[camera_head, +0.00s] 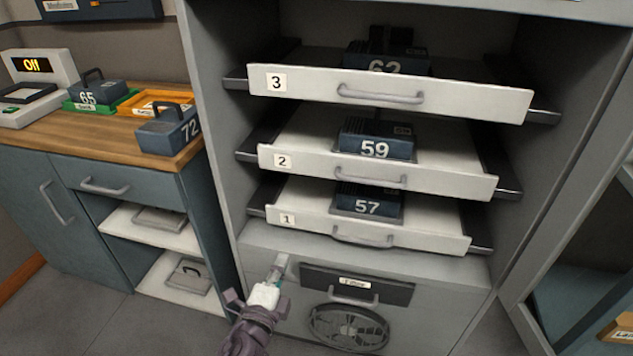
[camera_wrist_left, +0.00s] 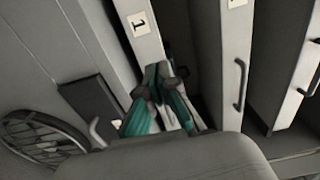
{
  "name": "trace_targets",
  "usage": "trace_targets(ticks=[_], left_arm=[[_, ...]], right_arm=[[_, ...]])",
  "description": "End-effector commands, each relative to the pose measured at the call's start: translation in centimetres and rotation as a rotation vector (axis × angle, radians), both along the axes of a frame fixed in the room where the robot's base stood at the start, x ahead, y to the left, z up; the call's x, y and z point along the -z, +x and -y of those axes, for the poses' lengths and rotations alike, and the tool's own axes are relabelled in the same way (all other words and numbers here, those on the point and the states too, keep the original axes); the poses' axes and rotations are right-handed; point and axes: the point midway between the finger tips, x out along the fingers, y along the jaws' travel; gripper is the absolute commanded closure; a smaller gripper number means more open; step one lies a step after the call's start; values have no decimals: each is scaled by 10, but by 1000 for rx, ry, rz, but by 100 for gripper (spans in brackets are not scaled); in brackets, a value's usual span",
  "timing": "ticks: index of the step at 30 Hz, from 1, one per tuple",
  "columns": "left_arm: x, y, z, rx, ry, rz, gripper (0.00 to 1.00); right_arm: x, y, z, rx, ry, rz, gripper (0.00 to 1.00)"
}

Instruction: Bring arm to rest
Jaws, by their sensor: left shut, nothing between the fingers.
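My left gripper (camera_head: 278,268) is in the head view, low and in front of the cabinet, just below the left end of drawer 1 (camera_head: 300,223). Its fingers are together and hold nothing. In the left wrist view the fingers (camera_wrist_left: 165,78) are close together near the drawer labelled 1 (camera_wrist_left: 141,32). I cannot tell whether they touch the cabinet. My right gripper is in neither view.
Drawer 2 (camera_head: 300,164) and drawer 3 (camera_head: 310,83) also stand pulled out, each with a dark numbered unit. A filter panel (camera_head: 385,290) and round fan grille (camera_head: 347,327) are below. A wooden counter (camera_head: 95,133) stands left. An open door edges the right.

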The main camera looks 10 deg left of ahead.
Motion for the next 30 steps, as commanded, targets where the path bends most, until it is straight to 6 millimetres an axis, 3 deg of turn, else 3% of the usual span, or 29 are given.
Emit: trace_targets(ticks=[5, 8, 12, 15, 18, 26, 30], left_arm=[[16, -5, -10, -45, -80, -54, 100], [56, -22, -31, -153, -262, -183, 100], [138, -73, -55, -381, -598, -458, 100], [186, -115, -58, -532, -784, -639, 100], [220, -156, -54, -658, -919, -793, 100], [270, -254, -29, -934, -1145, -1136, 100], [279, -269, -29, -960, -1145, -1166, 100]], right_arm=[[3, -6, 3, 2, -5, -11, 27], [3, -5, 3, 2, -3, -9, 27], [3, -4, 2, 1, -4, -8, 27], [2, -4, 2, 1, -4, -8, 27], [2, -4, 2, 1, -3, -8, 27], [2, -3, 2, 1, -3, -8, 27], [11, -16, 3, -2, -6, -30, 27]])
